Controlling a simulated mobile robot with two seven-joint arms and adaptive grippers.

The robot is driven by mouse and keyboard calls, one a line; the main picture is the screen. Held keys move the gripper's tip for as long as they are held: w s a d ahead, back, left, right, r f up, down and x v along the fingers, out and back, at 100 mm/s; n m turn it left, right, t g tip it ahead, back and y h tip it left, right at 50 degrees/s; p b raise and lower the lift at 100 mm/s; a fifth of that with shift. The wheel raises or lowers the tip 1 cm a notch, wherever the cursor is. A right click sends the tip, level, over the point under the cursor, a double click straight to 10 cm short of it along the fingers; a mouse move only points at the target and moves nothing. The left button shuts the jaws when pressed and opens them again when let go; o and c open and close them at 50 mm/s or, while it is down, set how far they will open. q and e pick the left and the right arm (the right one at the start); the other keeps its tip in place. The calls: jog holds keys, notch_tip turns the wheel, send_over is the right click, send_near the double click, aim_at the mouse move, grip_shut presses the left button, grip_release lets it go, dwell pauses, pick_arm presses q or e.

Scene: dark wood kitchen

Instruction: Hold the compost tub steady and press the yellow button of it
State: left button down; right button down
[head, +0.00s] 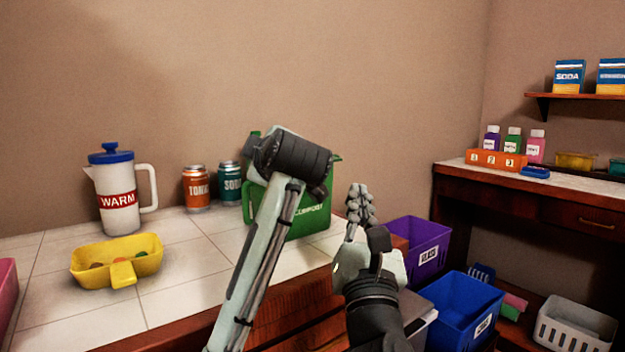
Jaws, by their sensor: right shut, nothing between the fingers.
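The green compost tub (317,217) stands on the white tiled counter, with its label partly showing. My left arm crosses in front of it and hides its left part and much of its top. I see no yellow button on the part that shows. My left gripper's fingers are hidden behind the arm, so I cannot tell whether they touch the tub. My right gripper (360,194) is to the right of the tub, past the counter's edge, with its fingers pointing up, shut and empty. It looks apart from the tub.
An orange can (196,190) and a teal can (230,184) stand left of the tub. A white WARM pitcher (120,187) and a yellow tray (145,255) are farther left. A purple bin (420,249) and a blue bin (455,312) are at the lower right.

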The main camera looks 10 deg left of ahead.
jog(key=shift+y, duration=0.3)
jog(key=w+a, duration=0.6)
jog(key=shift+a, duration=0.15)
jog(key=shift+w, duration=0.1)
dwell(1.4)
jog(key=shift+w+a+f, duration=0.1)
jog(key=shift+w+a, duration=0.2)
jog(key=shift+w, duration=0.1)
jog(key=shift+w+a, duration=0.25)
jog(key=shift+w, duration=0.05)
dwell(0.8)
jog(key=shift+w+a+f, duration=0.1)
jog(key=shift+w+a, duration=0.05)
jog(key=shift+a, duration=0.3)
dwell(0.4)
jog(key=shift+s+d, duration=0.8)
